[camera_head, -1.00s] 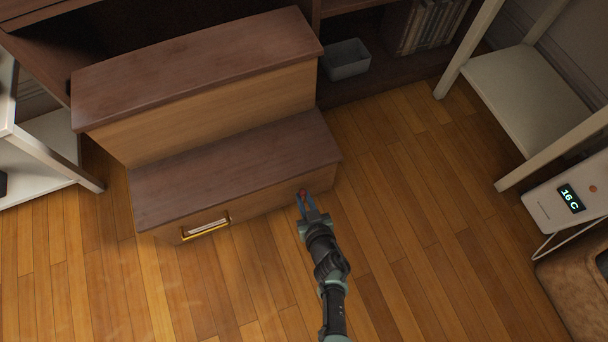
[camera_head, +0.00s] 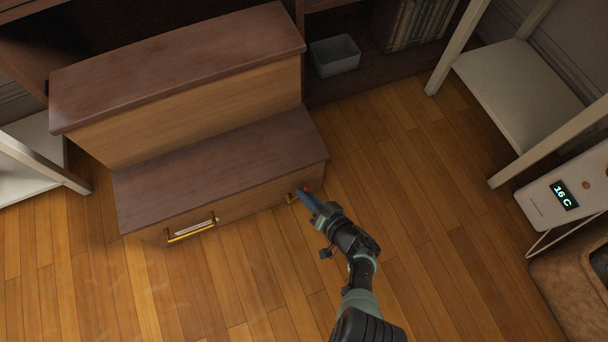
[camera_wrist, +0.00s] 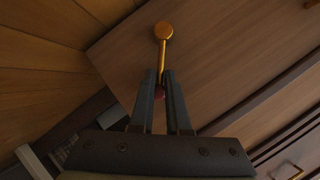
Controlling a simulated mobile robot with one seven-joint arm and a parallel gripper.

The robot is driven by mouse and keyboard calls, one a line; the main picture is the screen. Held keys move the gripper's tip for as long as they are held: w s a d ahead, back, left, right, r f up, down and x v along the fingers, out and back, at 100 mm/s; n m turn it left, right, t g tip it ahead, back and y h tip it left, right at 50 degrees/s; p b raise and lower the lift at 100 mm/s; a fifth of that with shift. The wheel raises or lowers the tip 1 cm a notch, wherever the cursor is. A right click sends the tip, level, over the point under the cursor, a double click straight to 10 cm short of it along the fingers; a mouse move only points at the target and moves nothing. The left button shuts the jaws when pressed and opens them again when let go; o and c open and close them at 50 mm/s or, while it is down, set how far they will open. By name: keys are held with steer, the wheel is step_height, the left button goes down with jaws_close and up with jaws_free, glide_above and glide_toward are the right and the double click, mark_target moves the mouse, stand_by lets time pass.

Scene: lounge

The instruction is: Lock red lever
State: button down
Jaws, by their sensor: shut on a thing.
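The red lever shows at the right end of the lower step's front in the head view, with a red tip (camera_head: 306,189) and a gold part to its left. In the wrist view its gold rod runs up from between my fingers to a round gold knob (camera_wrist: 163,30) against the wooden panel. Its red end (camera_wrist: 160,93) sits between the fingers. My gripper (camera_head: 302,193) is shut on the lever; its fingers also show in the wrist view (camera_wrist: 160,80). The fingers partly hide the red end.
The two-step wooden unit (camera_head: 220,150) has a drawer handle (camera_head: 191,230) on its lower front. A grey bin (camera_head: 335,55) stands on the shelf behind. A white table (camera_head: 515,85) and a heater reading 16 C (camera_head: 560,197) stand at right. The floor between is clear.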

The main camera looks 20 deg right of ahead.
steer(key=shift+w+d+r, duration=0.3)
steer(key=shift+d, duration=0.15)
steer(key=c, duration=0.9)
jaws_free()
steer(key=shift+c, duration=0.2)
steer(key=shift+o, duration=0.3)
steer(key=shift+s+a+f, duration=0.15)
steer(key=shift+a, duration=0.1)
steer(key=p+v, duration=0.7)
steer(key=v, duration=0.6)
